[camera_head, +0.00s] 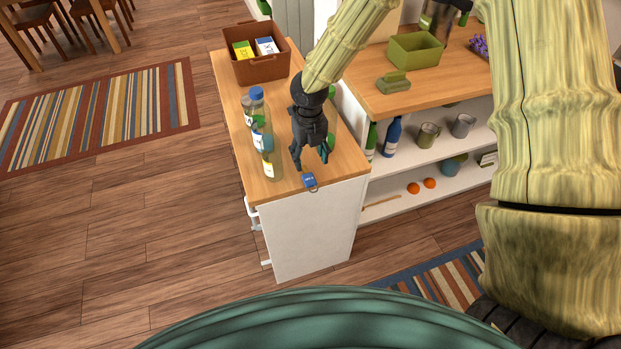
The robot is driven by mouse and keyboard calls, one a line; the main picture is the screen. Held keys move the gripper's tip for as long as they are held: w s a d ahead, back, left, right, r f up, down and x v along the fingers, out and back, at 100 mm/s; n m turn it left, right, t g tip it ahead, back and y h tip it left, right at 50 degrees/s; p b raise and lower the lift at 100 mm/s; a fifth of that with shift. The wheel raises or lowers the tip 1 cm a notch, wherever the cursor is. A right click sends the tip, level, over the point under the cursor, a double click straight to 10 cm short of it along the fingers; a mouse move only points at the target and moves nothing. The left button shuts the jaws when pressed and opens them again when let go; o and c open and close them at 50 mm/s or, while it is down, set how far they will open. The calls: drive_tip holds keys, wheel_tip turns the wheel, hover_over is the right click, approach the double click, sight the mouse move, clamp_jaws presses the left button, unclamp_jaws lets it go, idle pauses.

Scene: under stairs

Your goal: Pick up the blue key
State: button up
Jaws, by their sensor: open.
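A small blue key tag with a ring (309,181) lies on the wooden top of the white cabinet (336,165), close to its near edge. My gripper (311,163) points down just above and behind the blue key, with its dark fingers apart and nothing visible between them. From this view I cannot tell the exact height of the fingertips above the wood. The key looks apart from the fingers.
Several bottles (257,138) stand left of my gripper on the same top. A brown box (255,57) with cartons stands at the back. A shelf unit (400,95) with a green bin (415,50) is at the right. Wooden floor is open at left.

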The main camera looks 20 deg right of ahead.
sight(309, 178)
drive_tip(key=shift+a+f+p, duration=0.15)
drive_tip(key=shift+f+p, duration=0.75)
drive_tip(key=shift+f, duration=3.3)
drive_tip(key=c, duration=1.1)
drive_tip(key=shift+r, duration=0.1)
drive_tip(key=shift+r, duration=0.45)
drive_tip(key=shift+s+r+b, duration=0.25)
drive_tip(key=shift+r+b, duration=0.15)
drive_tip(key=shift+r, duration=0.2)
drive_tip(key=shift+s+r+b, duration=0.2)
drive_tip(key=shift+r+b, duration=0.2)
drive_tip(key=shift+r, duration=0.15)
drive_tip(key=s+d+r+b, duration=0.1)
drive_tip(key=s+b, duration=0.3)
drive_tip(key=s, duration=1.1)
drive_tip(key=shift+d+r, duration=0.3)
drive_tip(key=shift+d, duration=0.05)
